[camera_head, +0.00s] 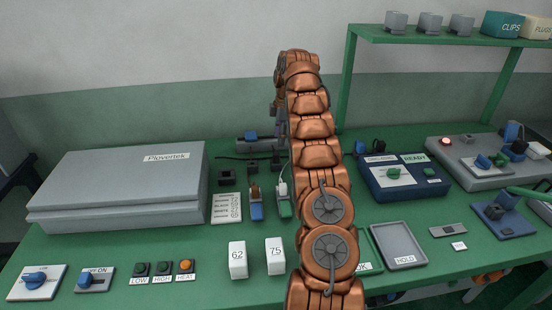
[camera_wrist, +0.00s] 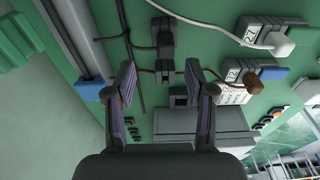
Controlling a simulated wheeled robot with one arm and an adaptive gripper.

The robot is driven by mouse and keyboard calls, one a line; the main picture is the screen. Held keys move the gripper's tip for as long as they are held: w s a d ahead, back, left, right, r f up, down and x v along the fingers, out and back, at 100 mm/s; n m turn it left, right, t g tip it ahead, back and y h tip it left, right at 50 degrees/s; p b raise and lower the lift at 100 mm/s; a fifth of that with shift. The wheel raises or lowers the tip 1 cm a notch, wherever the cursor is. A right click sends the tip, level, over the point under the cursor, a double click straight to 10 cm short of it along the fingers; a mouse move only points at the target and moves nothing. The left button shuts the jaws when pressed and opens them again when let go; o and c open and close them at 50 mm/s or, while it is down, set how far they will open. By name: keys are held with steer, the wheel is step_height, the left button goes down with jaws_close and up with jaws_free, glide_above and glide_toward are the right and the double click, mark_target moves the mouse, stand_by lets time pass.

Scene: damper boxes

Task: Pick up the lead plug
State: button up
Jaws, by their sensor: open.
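A dark plug-like body (camera_wrist: 164,36) with a dark lead lies on the green table in the wrist view, beyond my fingertips. A smaller dark block (camera_wrist: 165,74) lies in line with it, between the finger lines. I cannot tell for sure which part is the lead plug. In the head view a dark body (camera_head: 252,166) shows left of my arm. My gripper (camera_wrist: 163,82) is open and empty, its two fingers wide apart above the table. In the head view my arm hides most of it.
Another dark block (camera_wrist: 180,98) sits nearby. A white plug (camera_wrist: 276,40) and a brown plug (camera_wrist: 250,84) stand in labelled units at the right. A grey rail unit (camera_wrist: 70,35) runs along the left. The large grey Plovertek box (camera_head: 120,180) stands left in the head view.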

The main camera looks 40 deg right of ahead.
mark_target(276, 153)
steer(key=shift+a+f, duration=0.2)
steer(key=shift+f, duration=0.95)
steer(key=shift+f, duration=0.15)
steer(key=shift+a+f+p, duration=0.25)
steer(key=shift+f+p, duration=0.15)
steer(key=shift+f, duration=0.15)
steer(key=shift+a+f+p, duration=0.2)
steer(key=shift+f+p, duration=0.2)
steer(key=shift+f, duration=0.1)
steer(key=shift+w+a+f+p, duration=0.15)
steer(key=shift+f+p, duration=0.25)
steer(key=shift+f, duration=0.95)
steer(key=shift+c, duration=0.3)
steer(key=c, duration=0.9)
steer(key=shift+r, duration=0.1)
